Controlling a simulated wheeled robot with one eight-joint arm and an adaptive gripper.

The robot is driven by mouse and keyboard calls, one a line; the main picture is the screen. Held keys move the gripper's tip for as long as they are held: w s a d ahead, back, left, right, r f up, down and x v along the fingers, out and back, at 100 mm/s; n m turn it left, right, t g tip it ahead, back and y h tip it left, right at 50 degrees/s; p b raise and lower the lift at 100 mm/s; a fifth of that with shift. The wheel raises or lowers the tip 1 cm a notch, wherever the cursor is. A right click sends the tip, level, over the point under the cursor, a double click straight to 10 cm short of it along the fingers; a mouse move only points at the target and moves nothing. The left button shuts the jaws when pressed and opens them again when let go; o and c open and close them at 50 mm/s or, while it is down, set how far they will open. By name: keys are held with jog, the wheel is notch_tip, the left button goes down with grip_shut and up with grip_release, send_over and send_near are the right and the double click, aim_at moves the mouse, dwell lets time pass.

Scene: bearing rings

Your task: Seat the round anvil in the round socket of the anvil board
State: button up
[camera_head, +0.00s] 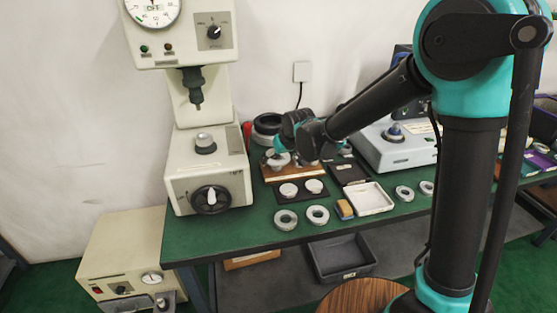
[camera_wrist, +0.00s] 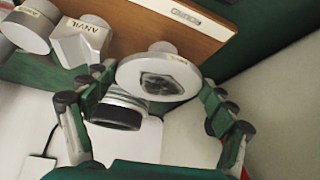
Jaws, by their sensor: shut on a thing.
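The round anvil (camera_wrist: 132,74), a pale disc with a dark patch on its face, sits between the green fingers of my gripper (camera_wrist: 157,80) in the wrist view. A short round stub shows at its upper edge, beside the wooden anvil board (camera_wrist: 150,15). I cannot tell whether the anvil touches the board, and no empty round socket is visible. An angular anvil (camera_wrist: 82,44) and another pale round piece (camera_wrist: 27,27) stand at the board's left. In the head view my gripper (camera_head: 284,146) is over the back of the board (camera_head: 297,173), partly hiding it.
A stack of dark rings (camera_wrist: 113,114) stands just behind the board. A tall dial tester (camera_head: 203,165) is close on the left. A black mat (camera_head: 301,200) with two pale discs, a white tray (camera_head: 368,197) and loose rings (camera_head: 286,219) lie in front.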

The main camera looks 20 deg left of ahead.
jog(key=o, duration=1.6)
jog(key=shift+o, duration=0.2)
jog(key=v, duration=1.2)
